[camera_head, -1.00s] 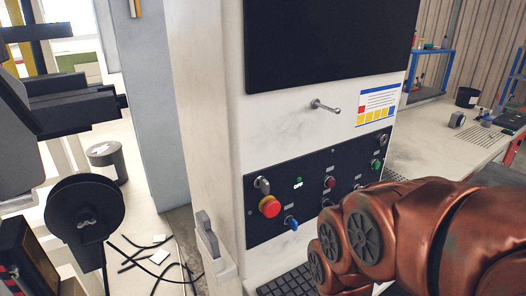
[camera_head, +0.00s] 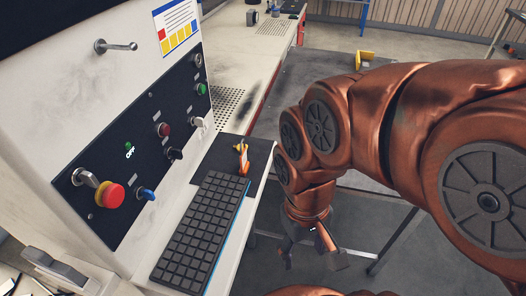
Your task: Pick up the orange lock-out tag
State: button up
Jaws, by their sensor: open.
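A small orange piece with a yellow top, which looks like the lock-out tag (camera_head: 244,160), stands on the dark pad (camera_head: 222,158) at the far end of the keyboard. My gripper (camera_head: 318,260) hangs below my copper arm, right of the shelf edge and lower in the picture than the tag. It is open and apart from the tag. Its fingers are small and partly blurred against the dark frame behind.
A black keyboard (camera_head: 200,232) lies on the shelf under a control panel (camera_head: 140,150) with a protruding red button (camera_head: 110,195). A peg (camera_head: 115,46) sticks out above.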

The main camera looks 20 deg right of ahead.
aim_at(244, 163)
jog(key=k, duration=0.45)
jog(key=z, duration=1)
jog(key=i, duration=0.9)
jog(key=u, duration=2.8)
